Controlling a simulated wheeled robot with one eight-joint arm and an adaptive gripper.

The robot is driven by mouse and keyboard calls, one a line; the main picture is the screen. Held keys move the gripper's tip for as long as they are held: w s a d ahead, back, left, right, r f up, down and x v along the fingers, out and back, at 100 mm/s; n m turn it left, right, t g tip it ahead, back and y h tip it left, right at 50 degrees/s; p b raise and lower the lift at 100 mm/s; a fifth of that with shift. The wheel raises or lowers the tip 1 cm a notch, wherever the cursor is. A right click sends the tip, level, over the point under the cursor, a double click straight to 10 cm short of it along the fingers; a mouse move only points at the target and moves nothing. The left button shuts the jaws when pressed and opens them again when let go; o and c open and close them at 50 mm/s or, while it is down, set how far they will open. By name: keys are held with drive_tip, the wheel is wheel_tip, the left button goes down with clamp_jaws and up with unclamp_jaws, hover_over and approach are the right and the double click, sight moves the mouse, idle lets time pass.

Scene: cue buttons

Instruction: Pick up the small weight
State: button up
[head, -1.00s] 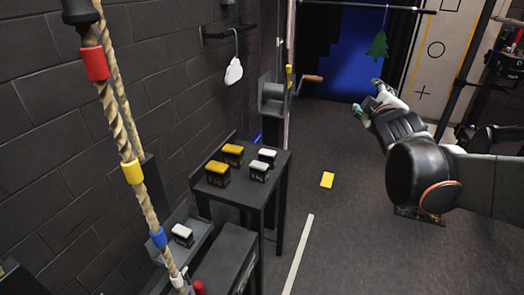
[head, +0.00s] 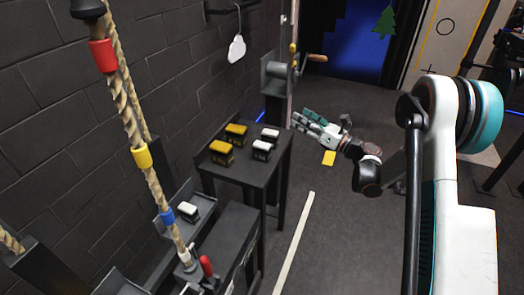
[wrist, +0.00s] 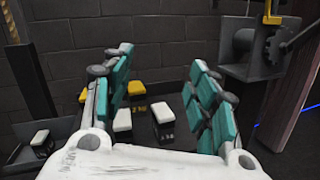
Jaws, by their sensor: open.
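Several small black weights stand on a dark table (head: 258,175). Two have yellow tops, one farther back (head: 235,131) and one nearer (head: 221,149); two have white tops, one farther back (head: 270,133) and one nearer (head: 262,146). Another white-topped weight (head: 187,210) sits on a lower shelf to the left. I cannot tell for certain which is the small weight. My gripper (head: 307,118) is open and empty, just right of the table. In the wrist view its teal-padded fingers (wrist: 160,62) spread, with a white-topped weight (wrist: 163,116) beyond and between them.
A rope (head: 128,115) with coloured bands hangs in front at left. A winch with a wooden-handled crank (head: 279,77) is behind the table. A lever with a red grip (head: 207,267) stands near the front. The floor right of the table is open, with a yellow marker (head: 329,158).

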drive_tip(key=s+a+f+n+g, duration=0.1)
drive_tip(key=s+f+n+g, duration=0.15)
drive_tip(key=f, duration=0.35)
drive_tip(key=s+a+f+n+g, duration=0.1)
drive_tip(key=s+f+n+g, duration=0.15)
drive_tip(key=f, duration=0.45)
drive_tip(key=b, duration=0.2)
approach(262, 144)
drive_tip(key=w+a, duration=0.1)
drive_tip(key=a+f, duration=0.1)
drive_tip(key=a, duration=0.1)
drive_tip(key=shift+w+n+y, duration=0.3)
drive_tip(key=shift+w+y, duration=0.1)
drive_tip(key=shift+x, duration=0.8)
drive_tip(key=b+x, duration=0.2)
drive_tip(key=x, duration=0.2)
drive_tip(key=shift+s+a, duration=0.15)
drive_tip(key=shift+w+a, duration=0.25)
drive_tip(key=shift+a, duration=0.1)
drive_tip(key=shift+r, duration=0.15)
clamp_jaws()
